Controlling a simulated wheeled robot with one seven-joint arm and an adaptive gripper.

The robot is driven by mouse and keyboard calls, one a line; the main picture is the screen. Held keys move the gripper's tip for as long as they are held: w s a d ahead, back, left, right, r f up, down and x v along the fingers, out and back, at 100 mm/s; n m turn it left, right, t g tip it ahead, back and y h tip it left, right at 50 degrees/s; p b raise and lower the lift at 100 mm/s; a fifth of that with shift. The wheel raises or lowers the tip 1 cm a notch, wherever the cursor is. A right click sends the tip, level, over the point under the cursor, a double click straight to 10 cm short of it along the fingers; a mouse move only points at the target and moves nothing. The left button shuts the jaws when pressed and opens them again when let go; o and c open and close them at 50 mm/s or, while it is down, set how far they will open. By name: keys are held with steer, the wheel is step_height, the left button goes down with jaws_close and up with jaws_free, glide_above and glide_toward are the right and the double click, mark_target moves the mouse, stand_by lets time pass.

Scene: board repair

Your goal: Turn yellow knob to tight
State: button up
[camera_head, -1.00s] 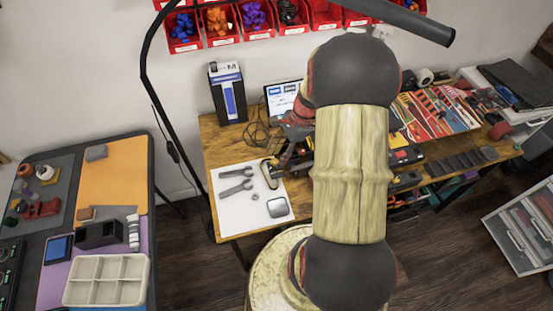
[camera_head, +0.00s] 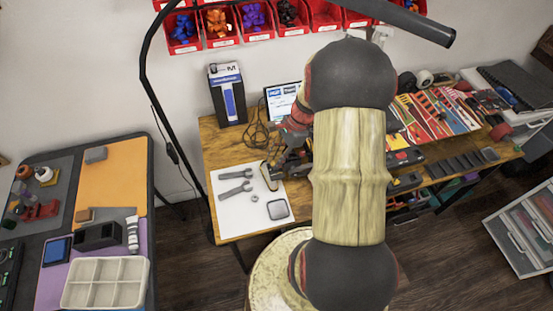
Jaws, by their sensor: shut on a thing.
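My gripper (camera_head: 278,170) is small and dark at the end of my arm, over the right edge of the white mat (camera_head: 235,220) on the wooden bench. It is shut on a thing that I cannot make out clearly. A tan-edged, loop-shaped item (camera_head: 267,178) shows at the gripper's left side, touching or very close to it. I cannot pick out a yellow knob; the gripper and my arm may hide it.
Two grey wrenches (camera_head: 236,190), a nut (camera_head: 255,198) and a square metal dish (camera_head: 278,209) lie on the mat. A black-and-blue box (camera_head: 228,95) and a screen (camera_head: 283,100) stand behind. A round stool (camera_head: 270,270) is in front. Red bins (camera_head: 220,25) hang above.

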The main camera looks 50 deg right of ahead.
jaws_close()
steer(key=shift+n+p, duration=0.3)
steer(key=shift+w+r+n+g+p, duration=0.1)
steer(key=shift+n+g+p, duration=0.4)
steer(key=shift+n+p, duration=0.35)
steer(key=n+g+p, duration=0.1)
steer(key=n+p, duration=0.1)
steer(key=n, duration=0.1)
steer(key=shift+w+n+y, duration=0.15)
steer(key=shift+n+y, duration=0.15)
steer(key=shift+n, duration=0.05)
steer(key=n+g+p, duration=0.1)
steer(key=n, duration=0.2)
steer(key=n+g+h+p, duration=0.1)
steer(key=n+p, duration=0.1)
steer(key=n, duration=0.1)
steer(key=shift+w+g, duration=0.2)
steer(key=shift+g, duration=0.1)
steer(key=shift+n, duration=0.3)
steer(key=o, duration=0.8)
jaws_free()
